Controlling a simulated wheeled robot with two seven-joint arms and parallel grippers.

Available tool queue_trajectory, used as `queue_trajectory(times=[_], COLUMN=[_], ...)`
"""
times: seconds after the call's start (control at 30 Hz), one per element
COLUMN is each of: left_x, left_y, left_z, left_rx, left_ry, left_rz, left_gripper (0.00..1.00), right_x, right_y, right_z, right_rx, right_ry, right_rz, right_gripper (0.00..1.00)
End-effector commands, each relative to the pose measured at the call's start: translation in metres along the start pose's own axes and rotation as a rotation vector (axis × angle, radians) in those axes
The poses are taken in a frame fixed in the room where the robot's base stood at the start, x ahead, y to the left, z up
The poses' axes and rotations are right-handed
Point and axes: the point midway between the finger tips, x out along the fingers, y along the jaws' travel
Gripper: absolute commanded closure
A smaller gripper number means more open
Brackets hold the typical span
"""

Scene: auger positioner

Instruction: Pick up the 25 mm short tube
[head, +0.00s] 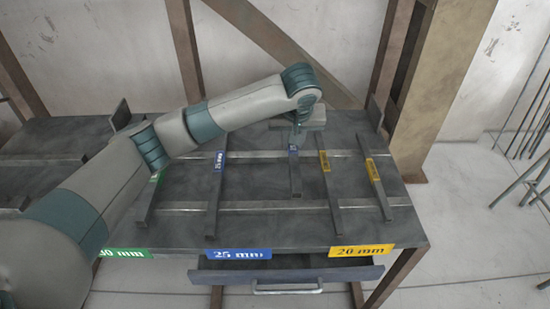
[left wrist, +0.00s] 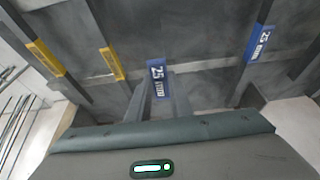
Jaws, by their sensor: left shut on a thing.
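The 25 mm short tube (head: 295,178) is a short dark bar with a blue label, in the middle of the table in the head view. In the left wrist view its blue "25 mm" label (left wrist: 157,77) shows between the fingers. My left gripper (head: 297,130) is at the tube's far end and shut on it. The wrist hides much of the grip in the head view. I cannot tell whether the tube touches the table rails. My right gripper is not in view.
A longer blue-labelled tube (head: 215,196) lies to the left, and a green-labelled one (head: 148,202) beyond it. Two yellow-labelled tubes (head: 328,188) (head: 379,187) lie to the right. The table (head: 260,225) has 25 mm and 20 mm signs above a drawer (head: 290,275).

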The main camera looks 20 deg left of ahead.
Motion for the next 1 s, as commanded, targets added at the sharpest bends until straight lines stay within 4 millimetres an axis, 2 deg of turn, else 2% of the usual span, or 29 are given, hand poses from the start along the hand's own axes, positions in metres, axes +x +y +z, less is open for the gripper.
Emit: queue_trajectory(times=[0.1,0.33,1.0], left_x=[-0.007,-0.017,-0.018], left_y=[0.019,0.035,0.037], left_z=[-0.008,-0.017,-0.019], left_rx=[-0.001,-0.001,-0.001], left_ry=[0.002,0.002,0.001], left_rz=[0.003,0.001,0.000], left_gripper=[1.00,1.00,1.00], right_x=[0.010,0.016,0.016], right_y=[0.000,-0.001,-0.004], right_z=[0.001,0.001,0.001], right_rx=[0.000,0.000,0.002], right_ry=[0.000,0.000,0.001], right_rz=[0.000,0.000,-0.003], right_gripper=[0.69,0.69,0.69])
